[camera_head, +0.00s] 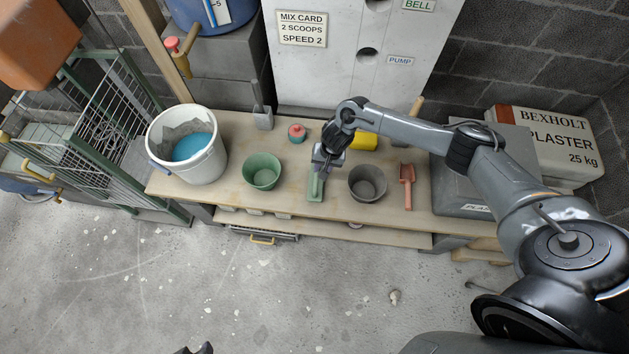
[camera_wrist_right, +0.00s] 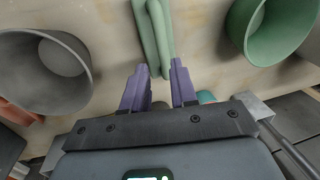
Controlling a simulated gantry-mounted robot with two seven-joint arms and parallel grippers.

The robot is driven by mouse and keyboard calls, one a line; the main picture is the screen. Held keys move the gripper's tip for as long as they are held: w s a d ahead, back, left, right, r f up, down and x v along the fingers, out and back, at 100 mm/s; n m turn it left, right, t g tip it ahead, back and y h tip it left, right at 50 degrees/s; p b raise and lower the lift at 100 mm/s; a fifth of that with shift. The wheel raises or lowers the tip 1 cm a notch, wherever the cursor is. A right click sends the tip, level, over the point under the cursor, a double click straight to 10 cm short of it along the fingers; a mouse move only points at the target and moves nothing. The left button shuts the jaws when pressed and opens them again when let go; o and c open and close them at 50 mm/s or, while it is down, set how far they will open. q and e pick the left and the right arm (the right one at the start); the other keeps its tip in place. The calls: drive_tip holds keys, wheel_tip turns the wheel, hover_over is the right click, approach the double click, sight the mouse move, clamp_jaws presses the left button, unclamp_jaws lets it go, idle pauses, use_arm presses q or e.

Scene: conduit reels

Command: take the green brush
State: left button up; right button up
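The green brush (camera_head: 315,188) lies on the wooden bench between the green bowl (camera_head: 262,171) and the grey bowl (camera_head: 367,183). My right gripper (camera_head: 322,167) is over its far end and hides part of it. In the right wrist view the brush (camera_wrist_right: 153,30) runs up from the open purple fingers (camera_wrist_right: 160,76), its near end between or just past their tips. I cannot tell whether they touch it. A small dark part at the bottom edge of the head view may be my left gripper (camera_head: 195,349); its fingers are not clear.
A white bucket (camera_head: 188,146) stands at the bench's left. A red scoop (camera_head: 407,184) lies right of the grey bowl. A pink-topped teal pot (camera_head: 297,134) and a yellow object (camera_head: 364,141) are behind. A grey case (camera_head: 476,170) is at right.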

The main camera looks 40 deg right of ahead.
sight(316, 176)
drive_tip(key=shift+w+a+f+b, duration=0.25)
drive_tip(key=shift+f+b, duration=0.25)
drive_tip(key=shift+f, duration=0.85)
drive_tip(key=shift+w+a+f+b, duration=0.15)
drive_tip(key=shift+a+f+b, duration=0.3)
drive_tip(key=shift+f, duration=0.85)
drive_tip(key=shift+w+a+f+b, duration=0.15)
drive_tip(key=shift+f+b, duration=0.45)
drive_tip(key=shift+f, duration=0.75)
clamp_jaws()
